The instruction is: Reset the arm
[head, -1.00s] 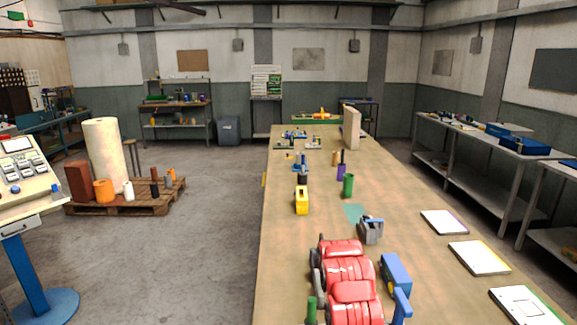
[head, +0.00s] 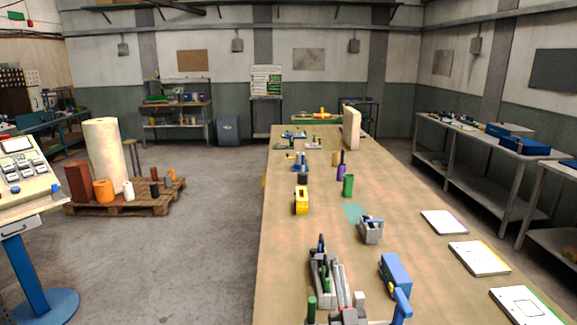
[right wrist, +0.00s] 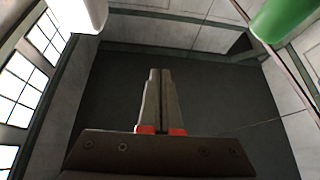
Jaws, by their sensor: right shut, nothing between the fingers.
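My right gripper shows in the right wrist view (right wrist: 160,78). Its two grey fingers with red bases lie close together, and nothing is between them. Behind the fingers is a dark panel of the room, and they touch nothing there. In the head view only a small grey part with a touch of red shows at the bottom edge of the long table (head: 285,265), and its fingers cannot be made out clearly. My left gripper is not in view.
On the table stand a grey rack (head: 322,272) of upright tools, a blue box (head: 396,270), a grey caddy (head: 371,231), a yellow block (head: 301,202) and a green cylinder (head: 348,186). White boards (head: 479,257) lie along the right edge. The table's left strip is bare.

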